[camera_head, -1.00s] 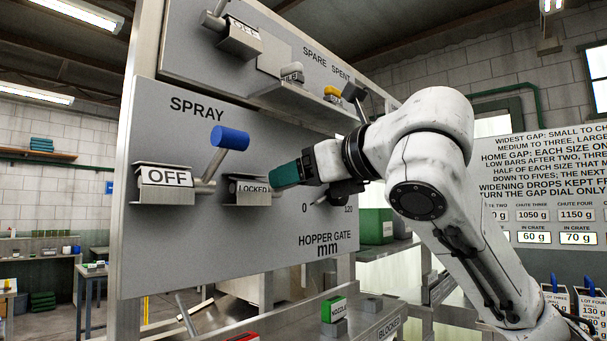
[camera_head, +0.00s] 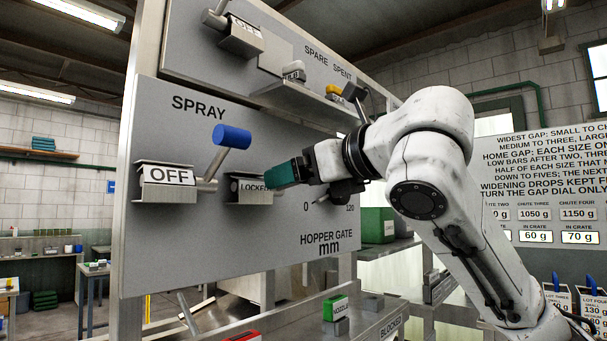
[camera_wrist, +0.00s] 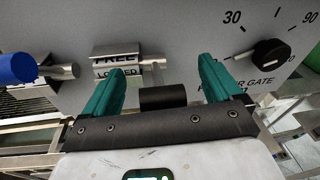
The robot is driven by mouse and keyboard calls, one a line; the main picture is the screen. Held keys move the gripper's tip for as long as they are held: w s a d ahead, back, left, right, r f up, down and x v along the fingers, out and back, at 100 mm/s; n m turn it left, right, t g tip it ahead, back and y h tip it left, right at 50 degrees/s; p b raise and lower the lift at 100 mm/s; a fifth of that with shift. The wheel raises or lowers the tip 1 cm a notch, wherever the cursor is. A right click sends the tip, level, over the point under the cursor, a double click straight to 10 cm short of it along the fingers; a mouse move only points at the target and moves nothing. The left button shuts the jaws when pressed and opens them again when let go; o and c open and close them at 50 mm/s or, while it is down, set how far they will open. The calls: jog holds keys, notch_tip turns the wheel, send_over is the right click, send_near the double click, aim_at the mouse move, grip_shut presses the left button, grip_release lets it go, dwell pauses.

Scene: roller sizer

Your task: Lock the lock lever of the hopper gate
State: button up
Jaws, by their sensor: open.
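The lock lever of the hopper gate shows in the wrist view as a grey metal shaft (camera_wrist: 153,74) with a dark cylindrical grip (camera_wrist: 163,96). My gripper (camera_wrist: 162,64) is open, with its teal fingers on either side of the lever and a visible gap to each. The lever's sign housing (camera_wrist: 117,62) carries FREE above LOCKED in this view. In the head view the sign (camera_head: 250,187) reads LOCKED, partly covered by my gripper (camera_head: 283,174), which also hides the lever there.
The spray lever with a blue grip (camera_head: 231,137) and OFF sign (camera_head: 167,177) is just left; its blue end (camera_wrist: 16,68) also shows in the wrist view. The hopper gate dial (camera_wrist: 268,52) is right of my fingers.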

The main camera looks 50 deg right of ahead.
jog(key=s+a+r+b, duration=0.1)
jog(key=s+b, duration=0.1)
jog(key=s, duration=0.8)
jog(key=shift+s+r, duration=0.2)
jog(key=shift+s, duration=0.1)
